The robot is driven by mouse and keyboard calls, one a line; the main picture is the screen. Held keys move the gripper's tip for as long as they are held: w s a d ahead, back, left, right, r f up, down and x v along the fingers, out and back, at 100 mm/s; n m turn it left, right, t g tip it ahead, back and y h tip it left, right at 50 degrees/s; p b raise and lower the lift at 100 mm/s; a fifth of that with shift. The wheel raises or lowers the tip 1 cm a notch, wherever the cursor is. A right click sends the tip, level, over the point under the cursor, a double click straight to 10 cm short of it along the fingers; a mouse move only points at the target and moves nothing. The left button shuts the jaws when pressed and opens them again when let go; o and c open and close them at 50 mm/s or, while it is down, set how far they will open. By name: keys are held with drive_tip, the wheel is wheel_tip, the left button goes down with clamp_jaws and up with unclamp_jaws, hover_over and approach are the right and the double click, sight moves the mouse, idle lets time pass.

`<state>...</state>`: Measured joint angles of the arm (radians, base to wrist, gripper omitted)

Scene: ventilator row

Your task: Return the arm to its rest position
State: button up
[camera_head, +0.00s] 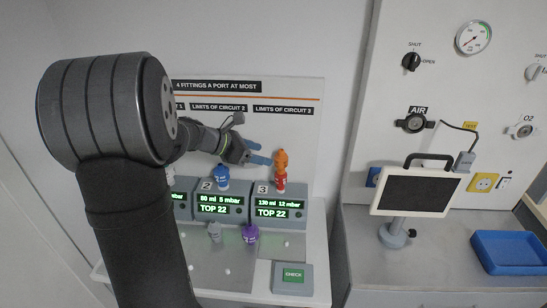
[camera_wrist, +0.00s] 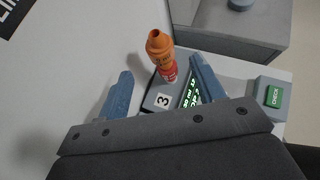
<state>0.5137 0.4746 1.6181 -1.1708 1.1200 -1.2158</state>
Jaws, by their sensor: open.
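My arm reaches in from the left of the head view, and my gripper (camera_head: 268,157) is beside the stack on ventilator 3 (camera_head: 279,208). The stack is an orange fitting (camera_head: 281,160) on top of a red fitting (camera_head: 280,182). In the wrist view my gripper (camera_wrist: 160,66) has its two blue fingers spread wide. The orange fitting (camera_wrist: 159,45) and the red fitting (camera_wrist: 168,73) show between the fingers, upright over the unit marked 3. I cannot tell whether a finger touches them.
A blue fitting (camera_head: 222,178) stands on ventilator 2 (camera_head: 221,208). A grey fitting (camera_head: 215,232) and a purple fitting (camera_head: 250,234) stand in front. A green CHECK button (camera_head: 293,275) is at the front. A screen (camera_head: 418,193) and blue tray (camera_head: 510,252) are at right.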

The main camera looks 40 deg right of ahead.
sight(276, 157)
drive_tip(key=v, duration=0.9)
drive_tip(key=x, duration=1.7)
drive_tip(key=shift+d+f, duration=0.1)
drive_tip(key=shift+d, duration=0.05)
